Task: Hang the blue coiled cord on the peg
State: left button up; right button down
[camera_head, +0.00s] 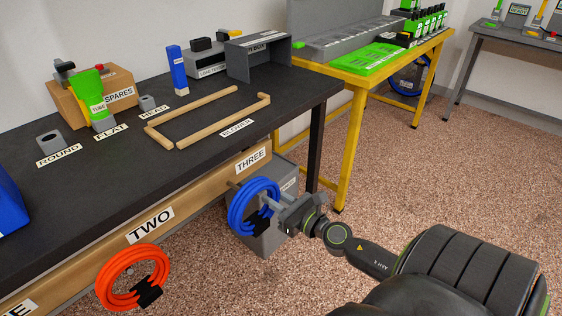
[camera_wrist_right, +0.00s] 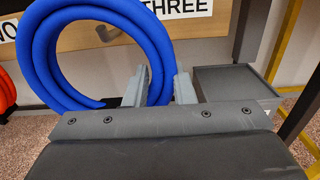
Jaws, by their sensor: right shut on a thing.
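The blue coiled cord (camera_head: 238,212) has a black tie at its bottom and hangs upright in front of the bench's wooden front rail. My right gripper (camera_head: 267,206) is shut on the coil's right side. In the right wrist view the coil (camera_wrist_right: 45,60) passes between the fingers (camera_wrist_right: 160,88). A peg (camera_head: 233,184) sticks out of the rail by the THREE label (camera_head: 251,160). In the right wrist view the peg (camera_wrist_right: 104,34) shows through the coil's opening. I cannot tell whether its tip is inside the ring. My left gripper is not in view.
An orange coiled cord (camera_head: 133,277) hangs by the TWO label, left of the blue one. A grey box (camera_head: 270,235) stands on the floor below the blue coil. The dark benchtop (camera_head: 190,170) is above. Open floor lies to the right.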

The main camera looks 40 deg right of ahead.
jog(key=shift+w, duration=0.85)
pick_arm(q)
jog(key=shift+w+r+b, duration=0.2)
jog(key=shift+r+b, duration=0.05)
jog(key=shift+b, duration=0.15)
pick_arm(e)
jog(key=w, duration=0.1)
jog(key=w+f, duration=0.1)
jog(key=w, duration=0.1)
jog(key=w+f, duration=0.1)
jog(key=shift+w+a+f, duration=0.1)
jog(key=shift+w+a, duration=0.15)
jog(key=shift+w, duration=0.05)
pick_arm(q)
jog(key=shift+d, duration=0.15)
pick_arm(e)
jog(key=c, duration=1.1)
grip_release()
jog(key=shift+f, duration=0.1)
jog(key=shift+c, duration=0.2)
